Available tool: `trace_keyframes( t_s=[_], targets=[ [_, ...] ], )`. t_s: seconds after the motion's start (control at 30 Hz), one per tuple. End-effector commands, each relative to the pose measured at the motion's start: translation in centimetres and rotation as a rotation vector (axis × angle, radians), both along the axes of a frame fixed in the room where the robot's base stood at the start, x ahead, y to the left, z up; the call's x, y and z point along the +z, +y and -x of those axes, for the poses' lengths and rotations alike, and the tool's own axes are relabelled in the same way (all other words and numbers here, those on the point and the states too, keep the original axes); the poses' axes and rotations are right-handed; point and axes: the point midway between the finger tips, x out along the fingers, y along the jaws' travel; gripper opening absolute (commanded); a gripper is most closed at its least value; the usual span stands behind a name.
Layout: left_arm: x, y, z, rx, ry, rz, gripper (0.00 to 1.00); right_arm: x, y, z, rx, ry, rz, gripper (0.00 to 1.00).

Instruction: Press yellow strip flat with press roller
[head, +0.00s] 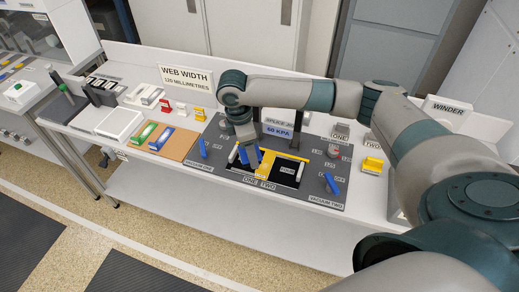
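Yellow strip material (267,164) lies at the middle of the dark splice plate (217,167), beside a black square area. A yellow band also runs along the back of that square. My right gripper (246,150) points down over the plate, just left of the yellow. A small blue piece lies at its fingertips, with pale parts beside it. I cannot tell whether this is the press roller or whether the fingers are shut on it. The gripper hides part of the plate behind it. My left gripper is not in view.
A brown board (184,151) with green and blue pieces lies left of the plate. Red and yellow holders stand behind it. A yellow holder (372,165) stands at the right. Blue levers (330,184) stand on the plate. The bench's white front edge is clear.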

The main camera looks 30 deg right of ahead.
Motion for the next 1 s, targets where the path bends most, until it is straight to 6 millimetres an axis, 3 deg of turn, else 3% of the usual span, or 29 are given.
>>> trace_keyframes(
  t_s=[0.03, 0.5, 0.8, 1.0],
  targets=[
    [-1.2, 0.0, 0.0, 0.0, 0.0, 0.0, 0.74, -0.3, 0.7, 0.2, -0.057, -0.003, 0.001, 0.36],
    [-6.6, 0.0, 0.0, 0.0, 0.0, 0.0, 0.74, 0.6, 6.1, 5.1, -0.693, -0.002, -0.001, 0.36],
    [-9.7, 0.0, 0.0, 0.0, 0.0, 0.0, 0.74, 0.9, 8.0, 8.9, -1.075, -0.001, 0.0, 0.36],
    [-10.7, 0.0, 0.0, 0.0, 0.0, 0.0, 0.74, 1.1, 8.5, 10.5, -1.229, -0.001, -0.001, 0.36]
  ],
)
